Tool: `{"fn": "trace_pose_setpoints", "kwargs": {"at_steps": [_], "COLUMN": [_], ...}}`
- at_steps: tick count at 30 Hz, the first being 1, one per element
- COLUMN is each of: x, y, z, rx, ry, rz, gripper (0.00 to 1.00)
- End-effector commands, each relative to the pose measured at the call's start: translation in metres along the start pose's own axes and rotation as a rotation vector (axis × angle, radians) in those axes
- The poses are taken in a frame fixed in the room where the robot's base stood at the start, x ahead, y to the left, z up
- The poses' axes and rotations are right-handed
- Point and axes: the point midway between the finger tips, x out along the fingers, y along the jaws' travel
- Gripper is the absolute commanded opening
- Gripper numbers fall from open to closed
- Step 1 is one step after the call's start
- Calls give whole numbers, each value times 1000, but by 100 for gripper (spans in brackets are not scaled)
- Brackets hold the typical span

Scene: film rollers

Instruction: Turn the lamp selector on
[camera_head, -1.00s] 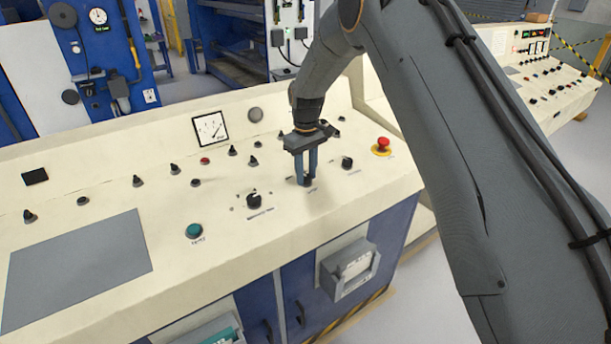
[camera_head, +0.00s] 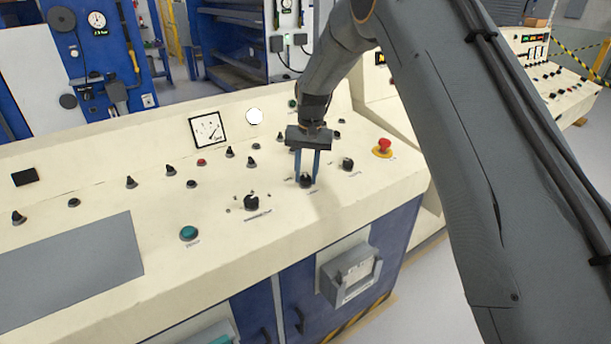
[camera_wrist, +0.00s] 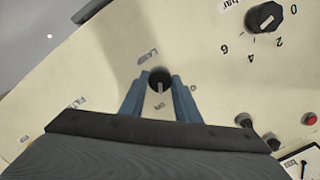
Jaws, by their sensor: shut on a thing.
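The lamp selector is a small black rotary knob (camera_head: 306,181) on the sloping cream console. In the wrist view the knob (camera_wrist: 160,77) has a white pointer line that points down the picture, towards a small printed mark, and a "0" stands to the right. My gripper (camera_head: 307,172) comes down on it from above. Its two blue fingers, also in the wrist view (camera_wrist: 160,88), are shut on the knob's sides. A round lamp (camera_head: 255,116) at the back of the panel glows white. Part of the knob is hidden by the fingers.
A larger black knob with a bar scale (camera_head: 253,202) stands to the left. Another black knob (camera_head: 347,164) and a red mushroom button (camera_head: 383,147) stand to the right. A green button (camera_head: 189,233) and a square meter (camera_head: 208,130) are farther left.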

Motion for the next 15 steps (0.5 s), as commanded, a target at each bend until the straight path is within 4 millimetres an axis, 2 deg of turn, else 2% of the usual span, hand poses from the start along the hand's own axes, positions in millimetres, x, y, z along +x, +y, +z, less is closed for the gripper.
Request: {"fn": "trace_pose_setpoints", "kwargs": {"at_steps": [15], "x": [1], "y": [0], "z": [2], "rx": [67], "ry": [-6], "rz": [-5], "gripper": [7]}}
